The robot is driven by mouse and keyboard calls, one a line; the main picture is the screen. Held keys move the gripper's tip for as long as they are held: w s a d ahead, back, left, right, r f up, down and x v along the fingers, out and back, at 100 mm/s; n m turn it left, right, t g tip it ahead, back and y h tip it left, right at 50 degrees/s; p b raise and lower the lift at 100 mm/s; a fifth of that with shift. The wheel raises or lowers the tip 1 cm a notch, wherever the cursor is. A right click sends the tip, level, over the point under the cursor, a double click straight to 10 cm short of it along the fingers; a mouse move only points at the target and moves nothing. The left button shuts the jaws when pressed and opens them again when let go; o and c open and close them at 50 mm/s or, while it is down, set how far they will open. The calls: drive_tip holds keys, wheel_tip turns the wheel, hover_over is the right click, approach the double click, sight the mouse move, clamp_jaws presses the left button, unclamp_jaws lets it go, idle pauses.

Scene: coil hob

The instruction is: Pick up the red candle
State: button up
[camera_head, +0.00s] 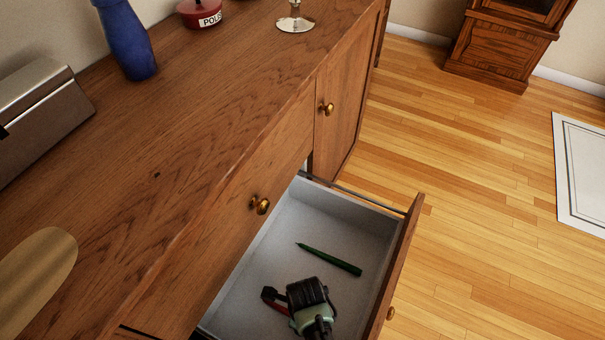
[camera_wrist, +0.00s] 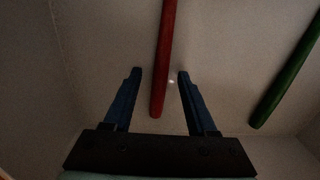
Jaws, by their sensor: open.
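The red candle (camera_wrist: 165,55) is a long thin stick lying on the pale drawer floor. In the wrist view its near end shows between the two blue fingers of my gripper (camera_wrist: 160,73), closer to the left one. My gripper is open, with a gap on each side of the candle. In the head view my gripper (camera_head: 274,298) is low inside the open drawer (camera_head: 295,225). A small red bit (camera_head: 278,307) shows beside it there, and most of the candle is hidden.
A green candle (camera_head: 328,260) lies in the same drawer, and in the wrist view it (camera_wrist: 287,78) is to the right. Drawer walls surround my gripper. A blue vase (camera_head: 126,40), a red tin (camera_head: 200,12) and a metal box (camera_head: 40,110) stand on the countertop (camera_head: 190,120).

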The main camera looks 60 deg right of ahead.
drive_tip(key=shift+f, duration=0.1)
clamp_jaws()
idle(0.4)
